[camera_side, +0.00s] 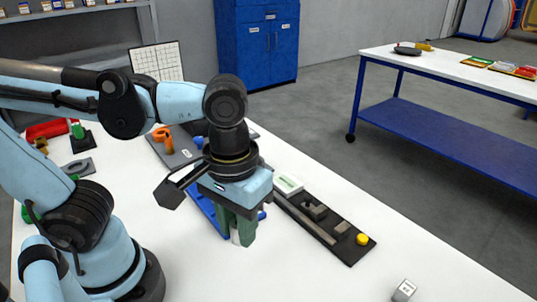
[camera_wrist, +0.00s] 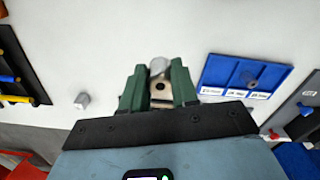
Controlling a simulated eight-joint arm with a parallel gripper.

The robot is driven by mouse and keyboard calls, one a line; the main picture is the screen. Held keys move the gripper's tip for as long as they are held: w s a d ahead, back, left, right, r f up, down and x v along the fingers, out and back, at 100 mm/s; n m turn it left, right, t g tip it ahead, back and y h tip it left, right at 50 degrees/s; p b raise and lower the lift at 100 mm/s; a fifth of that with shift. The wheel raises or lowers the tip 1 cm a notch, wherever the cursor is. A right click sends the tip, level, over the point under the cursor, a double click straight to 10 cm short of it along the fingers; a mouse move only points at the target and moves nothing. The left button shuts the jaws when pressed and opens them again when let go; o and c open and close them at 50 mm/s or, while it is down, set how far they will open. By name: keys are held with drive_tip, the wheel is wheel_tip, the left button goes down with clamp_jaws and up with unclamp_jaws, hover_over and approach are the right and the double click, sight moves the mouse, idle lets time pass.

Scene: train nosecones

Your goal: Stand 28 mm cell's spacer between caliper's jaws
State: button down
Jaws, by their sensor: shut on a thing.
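My gripper (camera_side: 240,235) has green fingers and is shut on a pale grey spacer (camera_wrist: 159,66), which shows between the fingertips in the wrist view. In the side view only a sliver of it shows between the fingers. The caliper (camera_side: 340,246) is a dark rail with grey jaws (camera_side: 314,209) and a yellow knob (camera_side: 362,239), lying to the right of my gripper. A blue tray with labelled cells (camera_wrist: 226,68) is right of my fingers in the wrist view. The labels are too small to read.
A small pale block (camera_side: 404,290) sits on the white table near the front. A white labelled box (camera_side: 288,184) is by the caliper's far end. A grey board (camera_side: 172,150) with orange and blue parts stands behind. The table at front right is mostly clear.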

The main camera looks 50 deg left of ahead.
drive_tip(key=w+d+n, duration=0.5)
drive_tip(key=w+n, duration=0.2)
drive_tip(key=w, duration=0.1)
drive_tip(key=n, duration=0.6)
hover_over(329, 227)
wheel_tip(329, 227, down, 8)
drive_tip(key=shift+f, duration=0.2)
drive_tip(key=shift+w+f, duration=0.15)
drive_tip(key=shift+f, duration=1.95)
drive_tip(key=c, duration=1.3)
unclamp_jaws()
drive_tip(key=shift+f, duration=0.15)
drive_tip(key=o, duration=0.4)
drive_tip(key=shift+o, duration=0.2)
